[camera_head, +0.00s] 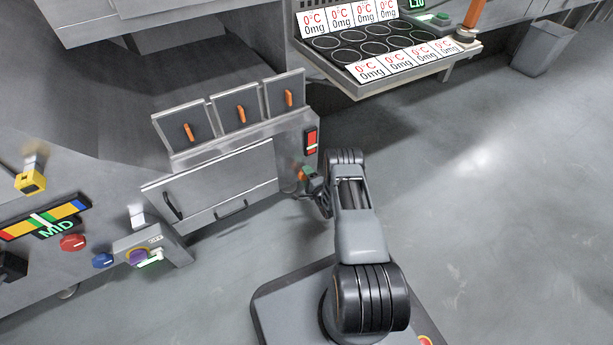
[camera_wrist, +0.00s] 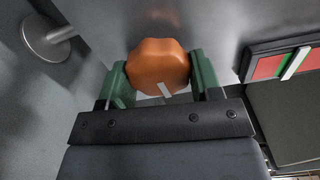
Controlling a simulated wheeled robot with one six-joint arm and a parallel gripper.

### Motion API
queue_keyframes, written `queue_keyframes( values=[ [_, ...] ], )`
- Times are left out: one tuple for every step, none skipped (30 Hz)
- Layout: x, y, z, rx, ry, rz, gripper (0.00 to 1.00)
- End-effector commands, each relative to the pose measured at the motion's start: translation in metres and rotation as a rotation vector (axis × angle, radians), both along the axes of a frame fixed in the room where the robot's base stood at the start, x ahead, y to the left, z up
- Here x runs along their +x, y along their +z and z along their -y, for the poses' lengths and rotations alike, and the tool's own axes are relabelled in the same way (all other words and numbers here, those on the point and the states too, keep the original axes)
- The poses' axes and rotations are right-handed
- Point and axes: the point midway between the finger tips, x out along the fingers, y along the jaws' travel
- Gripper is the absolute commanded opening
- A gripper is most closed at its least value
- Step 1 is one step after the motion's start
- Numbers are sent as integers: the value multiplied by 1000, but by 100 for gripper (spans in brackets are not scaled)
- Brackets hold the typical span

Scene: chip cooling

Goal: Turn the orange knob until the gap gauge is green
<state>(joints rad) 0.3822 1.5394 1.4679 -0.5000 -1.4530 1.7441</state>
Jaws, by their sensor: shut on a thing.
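The orange knob (camera_wrist: 158,66) sits between the two green fingers of my gripper (camera_wrist: 162,78) in the wrist view. The fingers are shut on it, one at each side. A pale pointer mark shows on the knob's lower edge. The gap gauge (camera_wrist: 267,66) is right of the knob, a red panel with a narrow green band. Its white marker lies just right of the green band, toward the red. In the head view the gauge (camera_head: 311,141) is small and red with a white line, and my gripper (camera_head: 309,179) partly hides the knob there.
A metal post with a round end (camera_wrist: 47,38) stands left of the knob. In the head view, a drawer front (camera_head: 215,188) and several panels with orange handles (camera_head: 241,114) are beside the gripper. A tray of round wells (camera_head: 370,48) is at the back.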

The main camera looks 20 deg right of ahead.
Motion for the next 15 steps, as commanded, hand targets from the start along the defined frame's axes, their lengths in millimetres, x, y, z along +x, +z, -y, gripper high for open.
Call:
queue_keyframes(
  values=[
    [-2, -2, 0, 5, -2, -5, 35],
    [-2, -2, 0, 7, -2, -5, 35],
    [-2, -2, 0, 8, -2, -5, 35],
    [-2, -2, 0, 9, -2, -5, 35],
    [-2, -2, 0, 9, -2, -5, 35],
    [-2, -2, 0, 10, -2, -5, 35],
    [-2, -2, 0, 9, -2, -5, 35],
    [-2, -2, 0, 9, -2, -5, 35],
    [-2, -2, 0, 9, -2, -5, 35],
    [-2, -2, 0, 9, -2, -5, 35],
    [-2, -2, 0, 9, -2, -5, 35],
    [-2, -2, 0, 9, -2, -5, 35],
    [-2, -2, 0, 9, -2, -5, 35],
    [-2, -2, 0, 9, -2, -5, 60],
    [-2, -2, 0, 9, -2, -5, 64]
  ],
)
